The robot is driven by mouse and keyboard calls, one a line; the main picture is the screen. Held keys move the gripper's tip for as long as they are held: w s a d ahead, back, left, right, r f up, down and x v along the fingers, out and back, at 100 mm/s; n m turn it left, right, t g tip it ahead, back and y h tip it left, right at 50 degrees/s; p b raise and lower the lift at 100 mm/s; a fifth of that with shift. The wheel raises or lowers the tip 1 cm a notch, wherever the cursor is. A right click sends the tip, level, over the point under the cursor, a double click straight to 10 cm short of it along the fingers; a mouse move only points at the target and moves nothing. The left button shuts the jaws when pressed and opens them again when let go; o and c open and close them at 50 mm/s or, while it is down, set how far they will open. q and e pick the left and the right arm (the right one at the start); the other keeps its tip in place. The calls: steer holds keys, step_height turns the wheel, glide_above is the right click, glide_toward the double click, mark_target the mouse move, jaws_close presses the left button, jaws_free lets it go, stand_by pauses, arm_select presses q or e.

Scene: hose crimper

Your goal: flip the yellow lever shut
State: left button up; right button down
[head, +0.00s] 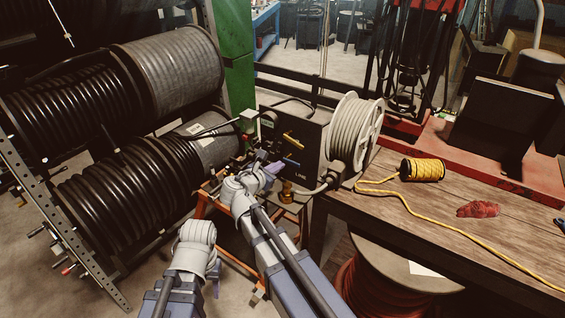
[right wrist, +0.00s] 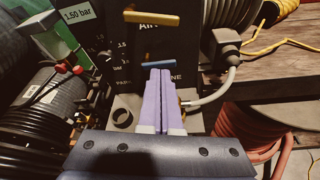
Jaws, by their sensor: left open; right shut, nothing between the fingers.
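The yellow lever (head: 293,138) sits on the upper part of a dark panel and lies roughly sideways; the right wrist view shows it at the top (right wrist: 151,18). A blue lever (right wrist: 160,63) lies below it, also sideways. My right gripper (right wrist: 159,74) is shut and empty, pointing at the panel. Its tips appear just below the blue lever; I cannot tell whether they touch it. In the head view my right gripper (head: 275,170) is low in front of the panel. My left gripper (head: 215,272) is largely hidden by its own wrist, low and away from the panel.
A green-cased display reading 1.50 bar (right wrist: 77,16) stands left of the panel. A pale hose reel (head: 352,128) is at its right, with a grey hose connector (right wrist: 226,46) nearby. Black hose drums (head: 130,185) crowd the left. A yellow cord spool (head: 423,169) sits on the wooden bench.

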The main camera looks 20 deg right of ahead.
mark_target(297, 146)
steer(key=b+x, duration=0.2)
steer(key=x, duration=0.7)
steer(key=shift+f+b, duration=0.2)
steer(key=shift+b, duration=0.2)
steer(key=shift+s+d+r+p, duration=0.1)
steer(key=shift+s+r+p, duration=0.1)
steer(key=shift+r+p, duration=0.55)
steer(key=shift+s+a+r+p, duration=0.1)
steer(key=shift+s+r+p, duration=0.1)
steer(key=shift+r+p, duration=0.5)
steer(key=shift+s+d+r+p, duration=0.1)
steer(key=shift+s+r+p, duration=0.1)
steer(key=shift+r+p, duration=0.55)
steer(key=shift+s+d+r+n+p, duration=0.1)
steer(key=shift+s+r+n+p, duration=0.1)
steer(key=shift+r+p, duration=0.25)
steer(key=shift+s+d+r+n+p, duration=0.1)
steer(key=shift+r+n+p, duration=0.1)
steer(key=shift+r+p, duration=0.25)
steer(key=shift+f, duration=0.2)
steer(key=shift+r, duration=0.1)
